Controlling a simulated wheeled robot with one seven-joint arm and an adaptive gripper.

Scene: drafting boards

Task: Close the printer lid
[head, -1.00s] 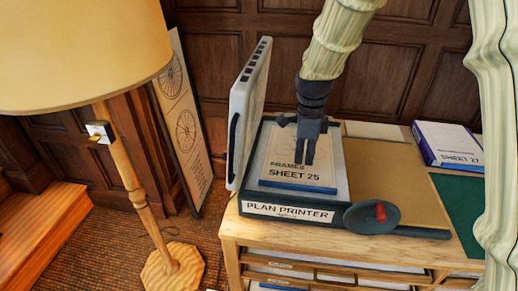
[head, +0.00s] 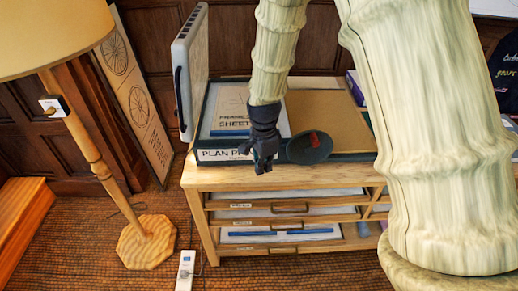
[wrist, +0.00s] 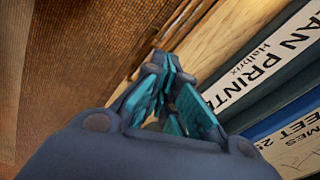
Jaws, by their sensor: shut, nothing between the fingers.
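The plan printer (head: 207,156) sits on the wooden cabinet, with its name label on the front edge. A sheet marked SHEET 25 (head: 229,110) lies on the printer bed, partly hidden by my arm. My gripper (head: 262,168) is shut and empty. It is in front of the printer's front edge, apart from the lid. In the wrist view the fingers (wrist: 165,85) are beside the front label (wrist: 262,68).
A floor lamp (head: 95,150) stands left of the cabinet, near the lid side. A framed wheel drawing (head: 135,95) leans on the wall behind it. A dark round part with a red piece (head: 309,147) is right of my gripper. Drawers (head: 285,208) are below; a power strip (head: 185,270) lies on the floor.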

